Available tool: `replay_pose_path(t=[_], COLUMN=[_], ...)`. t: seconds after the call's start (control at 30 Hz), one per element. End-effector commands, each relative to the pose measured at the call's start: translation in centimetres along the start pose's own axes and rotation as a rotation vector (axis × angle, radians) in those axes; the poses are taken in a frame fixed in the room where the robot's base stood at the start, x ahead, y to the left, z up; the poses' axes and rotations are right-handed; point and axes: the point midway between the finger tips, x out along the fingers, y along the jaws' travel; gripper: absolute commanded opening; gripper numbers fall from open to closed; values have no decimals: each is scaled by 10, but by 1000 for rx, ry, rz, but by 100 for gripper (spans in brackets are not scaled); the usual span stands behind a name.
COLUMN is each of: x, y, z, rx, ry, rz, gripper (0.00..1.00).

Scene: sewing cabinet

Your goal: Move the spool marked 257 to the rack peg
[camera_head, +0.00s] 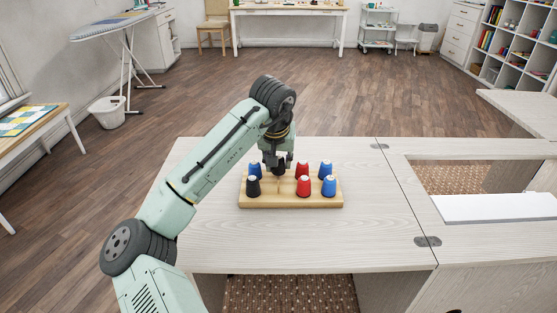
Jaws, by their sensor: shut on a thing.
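A wooden rack (291,201) stands on the pale cabinet top and carries several spools. At its left are a black spool (253,188) in front and a blue spool (255,168) behind. To the right are a front red spool (304,187), a rear red spool (302,169), a front blue spool (329,187) and a rear blue spool (326,168). My gripper (278,170) points down over the rack's rear, between the blue and red spools. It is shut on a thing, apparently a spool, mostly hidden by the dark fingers. No number, including 257, is readable.
The cabinet top (310,240) is clear around the rack. To the right are metal hinges (428,241), an opening and a white panel (495,207). An ironing board (110,25), a bin (107,112) and a side table (30,125) stand at left.

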Motion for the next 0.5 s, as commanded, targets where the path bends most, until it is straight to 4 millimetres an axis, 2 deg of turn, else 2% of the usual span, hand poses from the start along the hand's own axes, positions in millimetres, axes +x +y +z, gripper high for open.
replay_pose_path(t=[0.03, 0.07, 0.1, 0.4, 0.5], x=[0, 0, 0, 0, 0], y=[0, 0, 0, 0, 0], z=[0, 0, 0, 0, 0], rx=[0, 0, 0, 0, 0], ry=[0, 0, 0, 0, 0], rz=[0, 0, 0, 0, 0], gripper=[15, 31, 34, 54, 54])
